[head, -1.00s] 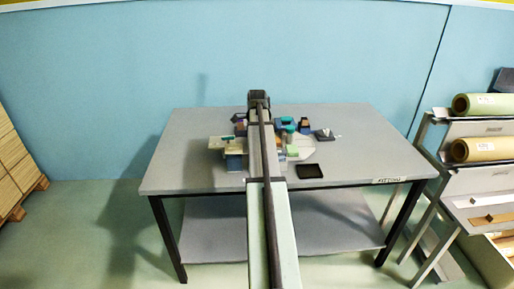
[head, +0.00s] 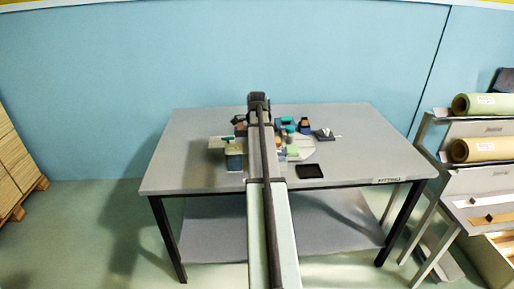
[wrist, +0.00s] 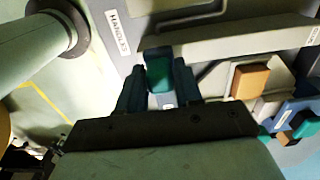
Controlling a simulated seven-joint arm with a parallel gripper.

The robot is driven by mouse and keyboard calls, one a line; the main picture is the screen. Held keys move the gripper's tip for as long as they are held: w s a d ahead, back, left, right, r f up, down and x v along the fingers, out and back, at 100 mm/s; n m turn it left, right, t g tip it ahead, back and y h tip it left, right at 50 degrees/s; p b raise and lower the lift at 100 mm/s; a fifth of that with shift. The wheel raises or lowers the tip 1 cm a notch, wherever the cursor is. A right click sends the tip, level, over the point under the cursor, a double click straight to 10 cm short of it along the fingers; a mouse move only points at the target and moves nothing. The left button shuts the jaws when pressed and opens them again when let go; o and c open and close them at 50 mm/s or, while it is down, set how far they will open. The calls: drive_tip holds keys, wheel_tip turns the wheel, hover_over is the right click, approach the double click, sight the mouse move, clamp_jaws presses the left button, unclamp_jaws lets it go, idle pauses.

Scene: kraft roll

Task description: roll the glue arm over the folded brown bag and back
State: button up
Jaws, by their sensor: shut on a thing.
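In the wrist view my gripper (wrist: 157,80) has its two dark fingers shut on a small teal block-like piece (wrist: 160,73). I cannot tell whether this piece is the grip of the glue arm. In the head view my arm runs up the middle and hides the gripper and much of the work area. I cannot tell whether the beige piece is the folded brown bag. No roller is clearly visible.
The grey table (head: 185,180) is clear at its left and right ends. Right of my arm are a black tray (head: 310,171), a teal-topped block and a grey piece (head: 324,134). The wrist view shows a "HANDLES" label (wrist: 117,33) and an orange-brown block (wrist: 250,81).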

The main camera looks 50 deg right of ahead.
clamp_jaws()
drive_tip(key=w+d, duration=1.3)
drive_tip(key=shift+w+d, duration=0.15)
drive_tip(key=o, duration=1)
unclamp_jaws()
wheel_tip(320, 180, up, 14)
drive_tip(key=shift+f, duration=0.15)
